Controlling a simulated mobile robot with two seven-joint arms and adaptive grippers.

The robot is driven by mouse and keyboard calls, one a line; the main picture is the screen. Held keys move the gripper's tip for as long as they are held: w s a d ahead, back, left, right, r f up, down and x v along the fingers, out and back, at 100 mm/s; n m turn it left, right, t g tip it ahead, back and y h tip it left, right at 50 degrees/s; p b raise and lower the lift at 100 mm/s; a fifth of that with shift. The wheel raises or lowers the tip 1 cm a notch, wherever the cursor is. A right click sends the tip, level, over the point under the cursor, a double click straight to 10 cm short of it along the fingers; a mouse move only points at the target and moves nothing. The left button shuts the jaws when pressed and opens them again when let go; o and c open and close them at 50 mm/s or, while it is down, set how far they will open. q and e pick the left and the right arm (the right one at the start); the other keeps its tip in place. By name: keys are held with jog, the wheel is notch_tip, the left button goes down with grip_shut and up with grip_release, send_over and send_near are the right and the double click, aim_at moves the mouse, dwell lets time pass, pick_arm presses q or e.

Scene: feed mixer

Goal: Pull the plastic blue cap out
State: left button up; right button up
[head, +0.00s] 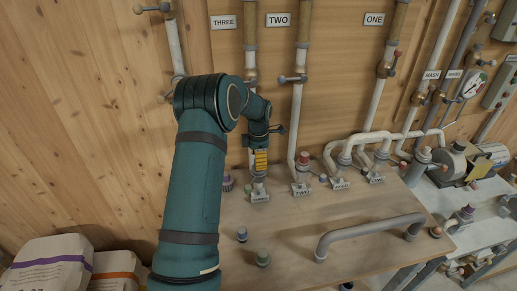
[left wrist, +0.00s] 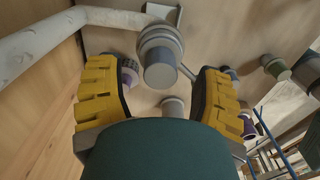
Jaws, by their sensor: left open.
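My left gripper (head: 261,165) reaches down over the labelled pipe fitting (head: 259,194) at the back left of the table. In the left wrist view its yellow fingers (left wrist: 162,98) are spread apart, open and empty. A grey pipe fitting with a dull blue-grey round end (left wrist: 160,74) lies between and beyond them, with no visible contact. I cannot tell whether that end is the blue cap. In the head view a small dark blue-grey cap (head: 242,233) stands on the table in front of the fitting. The gripper hides the fitting's top. My right gripper is not in view.
A purple ribbed cap (head: 227,184) stands just left of the gripper. A green cap (head: 263,258) and a grey curved pipe (head: 370,231) are at the front. A red-topped fitting (head: 302,173) stands to the right. Bags (head: 48,264) lie at lower left.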

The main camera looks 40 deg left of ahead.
pick_arm(q)
jog(key=shift+f, duration=0.75)
jog(key=shift+o, duration=0.2)
grip_shut()
